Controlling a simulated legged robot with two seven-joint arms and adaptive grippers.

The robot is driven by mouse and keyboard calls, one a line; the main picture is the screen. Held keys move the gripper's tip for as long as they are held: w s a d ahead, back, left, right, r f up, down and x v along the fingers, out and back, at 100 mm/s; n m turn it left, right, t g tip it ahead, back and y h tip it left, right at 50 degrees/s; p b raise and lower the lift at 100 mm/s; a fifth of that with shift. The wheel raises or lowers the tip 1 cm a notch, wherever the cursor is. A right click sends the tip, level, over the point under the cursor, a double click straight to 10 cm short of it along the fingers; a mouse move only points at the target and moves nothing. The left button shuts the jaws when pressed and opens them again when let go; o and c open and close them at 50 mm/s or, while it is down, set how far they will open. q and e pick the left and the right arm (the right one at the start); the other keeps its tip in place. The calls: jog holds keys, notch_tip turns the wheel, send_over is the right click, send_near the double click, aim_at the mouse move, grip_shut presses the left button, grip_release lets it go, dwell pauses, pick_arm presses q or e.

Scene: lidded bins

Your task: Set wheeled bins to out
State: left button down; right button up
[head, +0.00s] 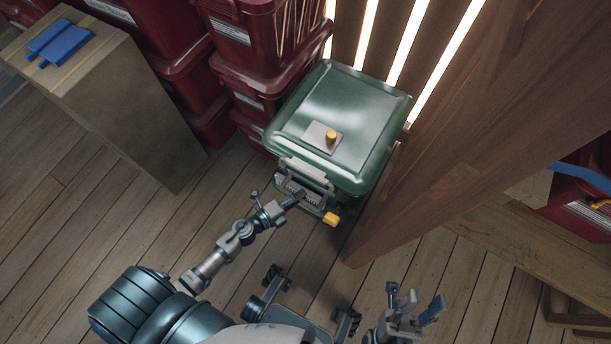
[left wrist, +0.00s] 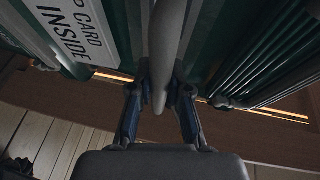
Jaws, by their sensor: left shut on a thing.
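A green bin (head: 348,115) with a closed lid stands in the middle of the head view. Its lid has a grey plate with an orange knob, and a grey handle (head: 307,172) is at its near side. My left gripper (head: 291,200) is at this handle side. In the left wrist view its two fingers (left wrist: 160,98) are shut on a grey bar of the handle (left wrist: 167,40). A white label (left wrist: 80,28) shows on the green bin there. The bin's wheels cannot be made out. My right gripper (head: 412,299) is open and empty, low over the floor, apart from the bin.
Stacked red bins (head: 255,35) stand close behind and left of the green bin. A box-like bench (head: 130,105) with blue items is at the left. A wooden post (head: 440,160) and slatted wall are close on the right. Plank floor (head: 60,220) is clear at front left.

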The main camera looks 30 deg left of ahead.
pick_arm(q)
jog(key=shift+s+d+f, duration=0.1)
jog(key=shift+s+d, duration=0.15)
jog(key=shift+s, duration=0.3)
jog(key=shift+s+d+f, duration=0.1)
jog(key=shift+s+d, duration=0.15)
jog(key=shift+s, duration=0.25)
jog(key=c, duration=1.1)
grip_release()
jog(key=v, duration=1.1)
jog(key=shift+s+a+r, duration=0.15)
jog(key=shift+s+r, duration=0.05)
jog(key=shift+s, duration=0.05)
